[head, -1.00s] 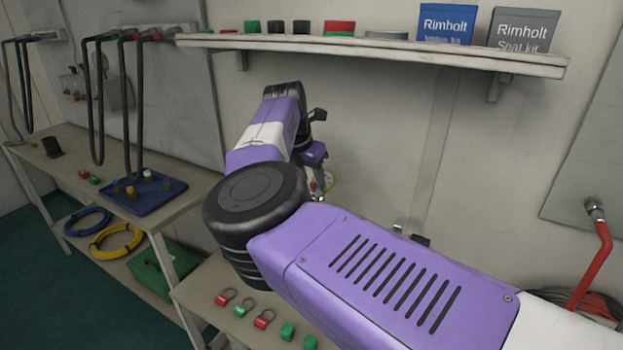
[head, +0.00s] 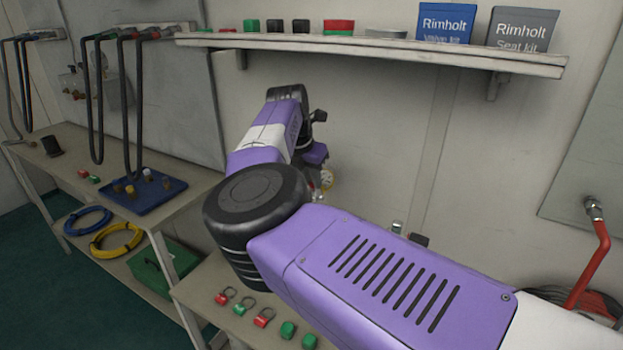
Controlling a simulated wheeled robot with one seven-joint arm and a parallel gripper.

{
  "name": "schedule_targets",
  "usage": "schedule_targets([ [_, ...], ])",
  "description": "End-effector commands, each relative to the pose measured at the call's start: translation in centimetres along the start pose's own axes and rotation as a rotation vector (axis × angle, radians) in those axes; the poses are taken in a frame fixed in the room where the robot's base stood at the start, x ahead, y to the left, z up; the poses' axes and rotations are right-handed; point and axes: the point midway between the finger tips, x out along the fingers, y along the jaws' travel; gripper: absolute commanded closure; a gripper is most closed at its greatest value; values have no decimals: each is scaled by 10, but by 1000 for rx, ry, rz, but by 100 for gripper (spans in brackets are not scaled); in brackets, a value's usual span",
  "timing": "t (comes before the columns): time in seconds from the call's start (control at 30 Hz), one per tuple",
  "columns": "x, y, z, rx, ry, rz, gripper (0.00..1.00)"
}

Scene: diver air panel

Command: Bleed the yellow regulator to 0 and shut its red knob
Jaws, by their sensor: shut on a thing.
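A small round gauge with a yellow rim (head: 328,178), which looks like part of the yellow regulator, shows just past my wrist in front of the back wall. A small red spot shows beside it; I cannot tell if it is the red knob. My gripper (head: 315,184) points down there, mostly hidden behind my own purple arm. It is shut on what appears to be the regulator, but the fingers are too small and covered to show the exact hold. The gauge's needle cannot be read.
A wall shelf (head: 370,48) with boxes runs above my arm. Red and green lock tags (head: 244,303) lie on the near bench (head: 205,290). A blue tray (head: 150,195) with small fittings sits on the left bench. A red hose (head: 590,265) hangs at right.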

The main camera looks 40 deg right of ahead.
Motion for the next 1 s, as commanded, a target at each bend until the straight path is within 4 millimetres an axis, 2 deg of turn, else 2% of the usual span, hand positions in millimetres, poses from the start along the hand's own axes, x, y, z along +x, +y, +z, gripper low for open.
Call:
schedule_targets([
  [0.7,1,-4,1,-502,0,213,100],
  [1.0,1,-5,2,-658,-1,276,100],
])
